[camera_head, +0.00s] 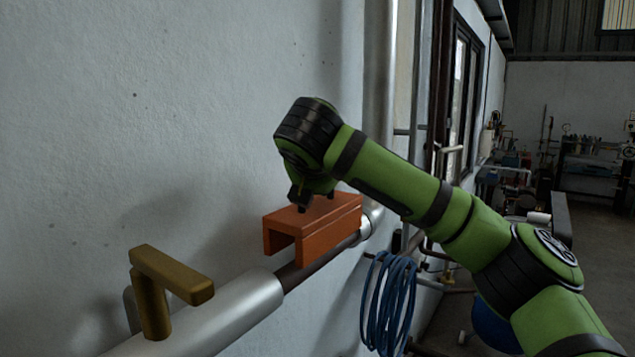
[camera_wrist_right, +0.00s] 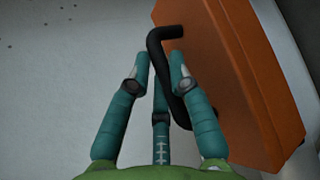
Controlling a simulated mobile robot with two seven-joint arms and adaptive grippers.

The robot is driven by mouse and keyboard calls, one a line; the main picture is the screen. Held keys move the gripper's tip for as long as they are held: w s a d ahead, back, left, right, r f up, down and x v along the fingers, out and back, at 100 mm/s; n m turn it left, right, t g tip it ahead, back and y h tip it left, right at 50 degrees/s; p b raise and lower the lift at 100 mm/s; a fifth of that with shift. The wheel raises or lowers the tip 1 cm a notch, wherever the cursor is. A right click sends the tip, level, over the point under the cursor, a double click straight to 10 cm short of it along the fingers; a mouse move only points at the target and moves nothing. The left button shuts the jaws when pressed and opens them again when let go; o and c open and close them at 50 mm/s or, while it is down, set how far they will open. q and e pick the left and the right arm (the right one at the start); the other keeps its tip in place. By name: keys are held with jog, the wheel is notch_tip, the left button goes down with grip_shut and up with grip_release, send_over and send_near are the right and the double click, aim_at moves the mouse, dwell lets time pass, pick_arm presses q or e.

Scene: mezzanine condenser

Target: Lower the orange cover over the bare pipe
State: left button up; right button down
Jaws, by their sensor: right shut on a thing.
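The orange cover (camera_head: 335,233) is an inverted channel, open at its near end, in line with the pipe in the head view. The dark bare pipe (camera_head: 298,275) shows below the cover's lower edge; I cannot tell how large the gap is. The cover fills the right of the right wrist view (camera_wrist_right: 235,75), with a bent black handle (camera_wrist_right: 172,32) on it. My right gripper (camera_wrist_right: 160,58) has teal fingers around this handle and is shut on it. In the head view my wrist mostly hides that grip above the cover. My left gripper is not in view.
Silver pipe lagging (camera_head: 225,312) lies at the near end, with more (camera_head: 372,220) beyond the cover. A brass-coloured lever (camera_head: 170,275) stands up from the near lagging. The wall (camera_head: 170,120) is close behind the pipe. A blue hose coil (camera_head: 388,305) hangs right of the cover.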

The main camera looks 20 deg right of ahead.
aim_at(318, 217)
jog(key=shift+r+p, duration=0.1)
jog(key=shift+p, duration=0.2)
jog(key=shift+f+b, duration=1.95)
jog(key=shift+f, duration=1.4)
jog(key=c, duration=1.1)
grip_release()
jog(key=shift+o, duration=0.2)
jog(key=shift+s, duration=0.1)
jog(key=v, duration=1.2)
